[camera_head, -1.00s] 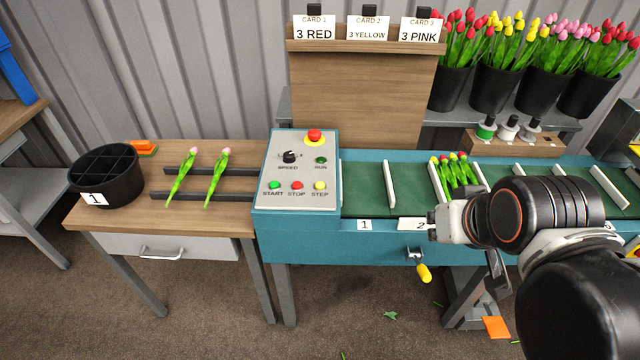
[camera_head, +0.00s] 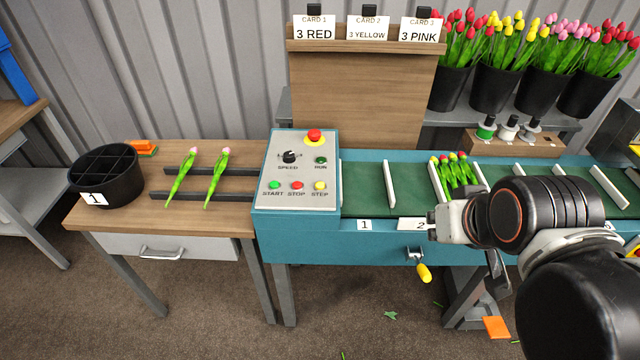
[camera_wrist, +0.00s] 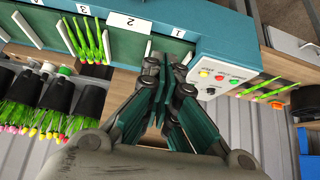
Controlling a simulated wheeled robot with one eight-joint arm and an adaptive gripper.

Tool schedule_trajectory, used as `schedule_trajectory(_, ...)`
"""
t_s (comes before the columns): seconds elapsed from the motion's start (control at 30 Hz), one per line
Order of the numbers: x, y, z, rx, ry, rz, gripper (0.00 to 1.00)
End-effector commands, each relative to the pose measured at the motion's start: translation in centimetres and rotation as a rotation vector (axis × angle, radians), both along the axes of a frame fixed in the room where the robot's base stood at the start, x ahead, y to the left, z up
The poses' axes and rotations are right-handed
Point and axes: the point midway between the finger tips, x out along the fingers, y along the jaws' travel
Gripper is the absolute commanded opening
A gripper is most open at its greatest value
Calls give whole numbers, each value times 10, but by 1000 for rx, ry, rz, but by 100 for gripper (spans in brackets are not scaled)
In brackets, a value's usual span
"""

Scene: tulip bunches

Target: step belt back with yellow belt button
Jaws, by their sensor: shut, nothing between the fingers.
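The yellow STEP button (camera_head: 320,186) is on the grey control panel (camera_head: 262,196), right of the red STOP button (camera_head: 297,186) and green START button (camera_head: 274,186). The yellow button also shows in the wrist view (camera_wrist: 220,77). My gripper (camera_head: 432,228) is at the belt's front edge near label 2, right of the panel and apart from the button. In the wrist view my gripper (camera_wrist: 160,60) is shut and empty.
A red emergency knob (camera_head: 314,136) and a speed dial (camera_head: 289,157) stand on the panel. A yellow-handled crank (camera_head: 423,273) hangs below the belt front. A side table at left holds two tulips (camera_head: 217,177) and a black bucket (camera_head: 107,180).

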Motion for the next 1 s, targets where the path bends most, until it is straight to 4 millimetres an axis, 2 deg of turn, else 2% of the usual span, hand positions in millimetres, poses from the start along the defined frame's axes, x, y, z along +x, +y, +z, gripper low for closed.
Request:
schedule_trajectory(0.23,3,1,1,5,-1,0,0)
schedule_trajectory(0.37,16,7,7,26,-5,1,0)
schedule_trajectory(0.67,78,34,22,120,-18,-1,0)
schedule_trajectory(1.0,152,72,21,235,-27,-4,0)
